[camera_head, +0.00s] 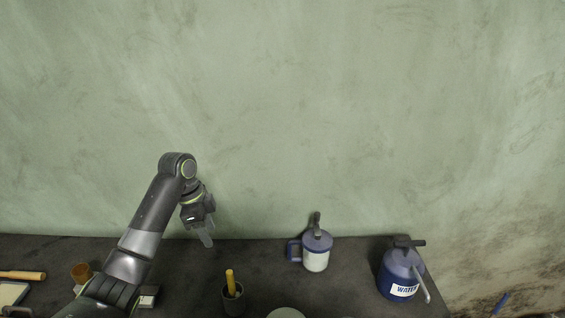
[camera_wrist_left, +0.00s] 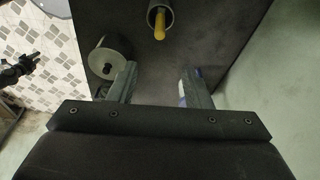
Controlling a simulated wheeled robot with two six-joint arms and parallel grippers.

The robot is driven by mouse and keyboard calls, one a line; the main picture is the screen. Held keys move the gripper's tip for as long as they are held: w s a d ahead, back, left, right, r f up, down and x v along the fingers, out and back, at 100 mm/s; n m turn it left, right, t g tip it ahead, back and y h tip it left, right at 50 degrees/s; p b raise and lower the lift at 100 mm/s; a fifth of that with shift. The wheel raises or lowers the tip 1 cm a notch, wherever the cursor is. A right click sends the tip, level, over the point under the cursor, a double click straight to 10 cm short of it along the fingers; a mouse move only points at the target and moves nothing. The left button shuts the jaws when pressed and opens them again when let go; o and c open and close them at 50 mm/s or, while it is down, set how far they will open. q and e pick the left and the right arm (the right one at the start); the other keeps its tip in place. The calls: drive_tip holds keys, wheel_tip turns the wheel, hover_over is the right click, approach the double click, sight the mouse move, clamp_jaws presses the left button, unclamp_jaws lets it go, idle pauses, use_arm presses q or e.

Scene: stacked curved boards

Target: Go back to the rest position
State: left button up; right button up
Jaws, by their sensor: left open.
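My left gripper (camera_head: 205,241) hangs above the dark table, fingers down, apart from the things on it. In the left wrist view its two fingers (camera_wrist_left: 160,72) stand apart, with nothing gripped between them. Behind the right-hand finger a small blue and white patch shows, mostly hidden. A dark jointed shape (camera_wrist_left: 18,70) at the left edge of the wrist view looks like my right arm's end; its jaws are too small to read. My right arm does not show in the head view.
A green wall (camera_head: 300,110) rises behind.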

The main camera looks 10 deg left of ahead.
use_arm(q)
drive_tip(key=s+d+f+n+t+y, duration=0.1)
drive_tip(key=s+d+f+n, duration=0.15)
drive_tip(key=s+f, duration=0.6)
drive_tip(key=s+d+f+n+y, duration=0.1)
drive_tip(key=s+f+n, duration=0.3)
drive_tip(key=s+f, duration=0.45)
drive_tip(key=s+r+n+t+y, duration=0.25)
drive_tip(key=s+n, duration=0.55)
drive_tip(key=s, duration=1.1)
wheel_tip(320, 180, down, 32)
drive_tip(key=a+g+b, duration=0.2)
drive_tip(key=b, duration=0.6)
drive_tip(key=s+f+b, duration=0.3)
drive_tip(key=s+f, duration=0.4)
drive_tip(key=f, duration=0.4)
drive_tip(key=s+d+f+g+h+b, duration=0.1)
drive_tip(key=s+f+b, duration=0.2)
drive_tip(key=s+f, duration=0.5)
wheel_tip(320, 180, down, 4)
drive_tip(key=shift+d+r, duration=0.1)
drive_tip(key=shift+d, duration=0.2)
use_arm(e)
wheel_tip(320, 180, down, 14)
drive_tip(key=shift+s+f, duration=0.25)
